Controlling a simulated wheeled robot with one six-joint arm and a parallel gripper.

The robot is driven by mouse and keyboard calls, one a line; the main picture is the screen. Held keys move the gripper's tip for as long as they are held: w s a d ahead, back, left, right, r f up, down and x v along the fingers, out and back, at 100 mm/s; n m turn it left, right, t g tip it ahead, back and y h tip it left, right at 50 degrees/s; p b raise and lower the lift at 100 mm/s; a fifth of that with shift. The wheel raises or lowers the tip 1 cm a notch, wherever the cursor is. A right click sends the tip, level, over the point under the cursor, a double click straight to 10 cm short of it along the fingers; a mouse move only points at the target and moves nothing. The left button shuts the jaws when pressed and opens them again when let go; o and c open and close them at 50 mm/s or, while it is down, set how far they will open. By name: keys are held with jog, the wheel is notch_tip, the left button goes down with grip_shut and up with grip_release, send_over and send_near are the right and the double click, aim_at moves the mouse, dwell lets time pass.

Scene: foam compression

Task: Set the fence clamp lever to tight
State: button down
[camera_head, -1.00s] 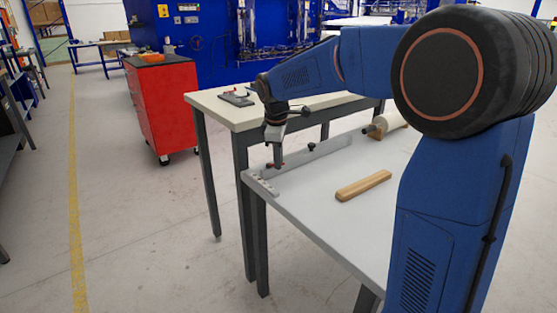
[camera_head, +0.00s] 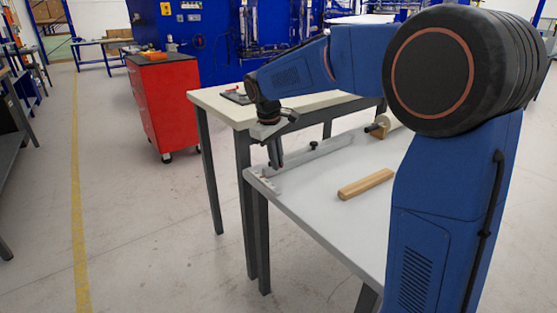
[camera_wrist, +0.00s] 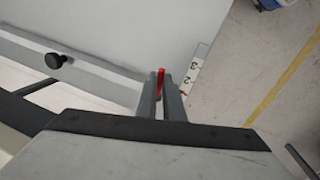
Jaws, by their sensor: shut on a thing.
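The red fence clamp lever (camera_wrist: 161,76) shows in the wrist view between the tips of my gripper (camera_wrist: 163,92), which is shut on it. In the head view my gripper (camera_head: 275,163) points down at the near-left corner of the light grey table. The lever is mostly hidden there. The long grey fence (camera_head: 315,156) runs along the table's far edge, and it also shows in the wrist view (camera_wrist: 95,72) with a black knob (camera_wrist: 54,61). A white strip with numbers (camera_wrist: 192,75) lies beside the fingers at the table edge. I cannot read the lever's setting.
A wooden bar (camera_head: 366,184) lies on the grey table (camera_head: 325,210). A second table (camera_head: 220,104) adjoins at the back, with a red cabinet (camera_head: 168,105) beyond.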

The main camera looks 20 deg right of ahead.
jog(key=shift+a+m, duration=0.2)
jog(key=shift+m, duration=0.4)
jog(key=c, duration=1.9)
grip_release()
jog(key=s+a+r, duration=0.1)
jog(key=a+r, duration=0.2)
jog(key=r, duration=1.4)
jog(key=shift+s, duration=0.25)
jog(key=shift+s, duration=0.1)
